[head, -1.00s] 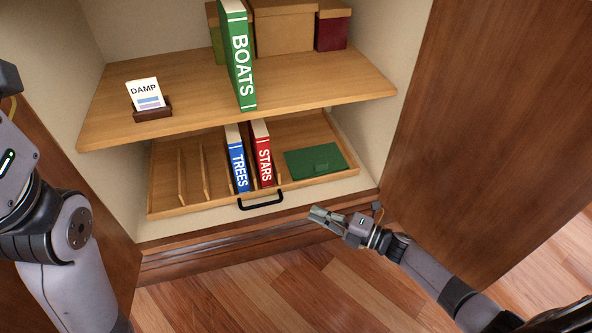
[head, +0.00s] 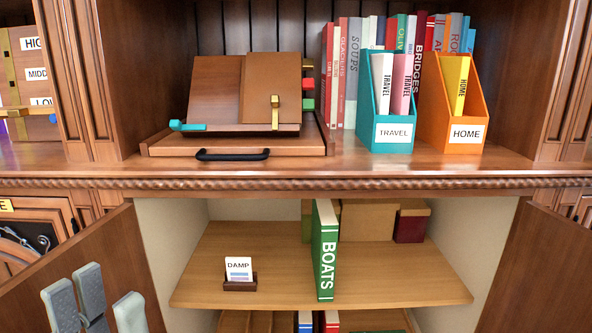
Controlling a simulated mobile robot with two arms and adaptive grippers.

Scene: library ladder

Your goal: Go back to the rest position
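My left gripper (head: 102,292) shows at the lower left of the head view, in front of the left cabinet door. Its grey fingers point up and stand apart, with nothing seen between them. The rest of that arm is below the picture. My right gripper is not in view. A green BOATS book (head: 325,250) stands upright on the wooden shelf (head: 400,287) inside the open cabinet. A small DAMP card (head: 239,268) stands in a brown holder on the same shelf, to its left.
Open doors flank the lower cabinet, left (head: 35,290) and right (head: 545,270). Above, a counter ledge (head: 300,170) juts out, bearing a book stand (head: 230,90), a teal TRAVEL file (head: 393,133) and an orange HOME file (head: 467,134). Blue and red book tops show below the shelf.

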